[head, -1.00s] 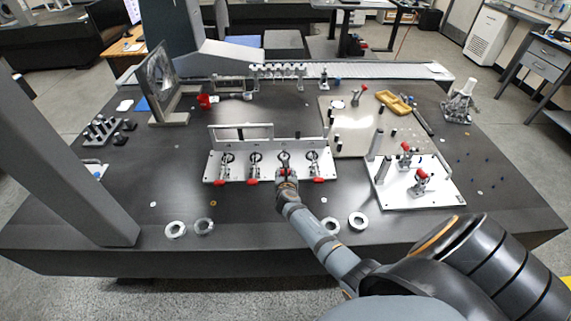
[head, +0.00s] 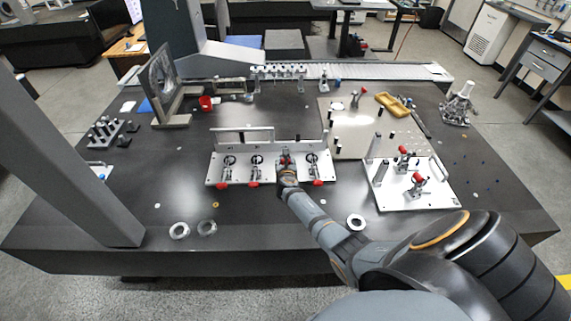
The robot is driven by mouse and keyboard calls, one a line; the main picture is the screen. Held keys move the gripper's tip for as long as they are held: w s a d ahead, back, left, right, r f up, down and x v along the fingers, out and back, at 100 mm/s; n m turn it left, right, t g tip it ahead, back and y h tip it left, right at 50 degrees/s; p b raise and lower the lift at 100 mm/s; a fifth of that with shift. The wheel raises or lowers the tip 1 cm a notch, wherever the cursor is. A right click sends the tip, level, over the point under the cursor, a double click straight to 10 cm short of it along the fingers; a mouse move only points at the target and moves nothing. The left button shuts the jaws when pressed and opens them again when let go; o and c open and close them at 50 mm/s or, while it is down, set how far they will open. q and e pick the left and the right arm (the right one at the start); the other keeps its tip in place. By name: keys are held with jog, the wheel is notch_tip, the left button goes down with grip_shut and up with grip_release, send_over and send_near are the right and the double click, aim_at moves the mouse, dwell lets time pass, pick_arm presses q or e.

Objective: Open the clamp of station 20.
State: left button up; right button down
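A white fixture plate (head: 240,181) stands mid-table with several toggle clamps in a row, each with a red handle tip. Which clamp is station 20 cannot be read at this size. My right gripper (head: 287,170) is over the third clamp from the left, and it hides most of that clamp and its handle. Its fingers are too small and covered to tell open from shut. The first clamp (head: 228,170), the second clamp (head: 256,169) and the rightmost clamp (head: 313,167) are clear of it, their red tips toward the front edge. My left gripper is not in view.
A second white plate (head: 435,197) with red-tipped clamps stands to the right, near my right arm. Steel rings (head: 179,231) lie at the front. A perforated plate (head: 350,146) and a yellow tray (head: 392,103) are behind. The dark table's left middle is mostly free.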

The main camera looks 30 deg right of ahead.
jog(key=shift+w+d+r, duration=0.1)
jog(key=shift+w+r, duration=0.15)
jog(key=shift+r, duration=0.15)
jog(key=c, duration=1.1)
grip_release()
jog(key=o, duration=0.3)
jog(key=shift+s+f, duration=0.15)
jog(key=shift+f, duration=0.1)
jog(key=v, duration=1.2)
jog(key=shift+s, duration=0.1)
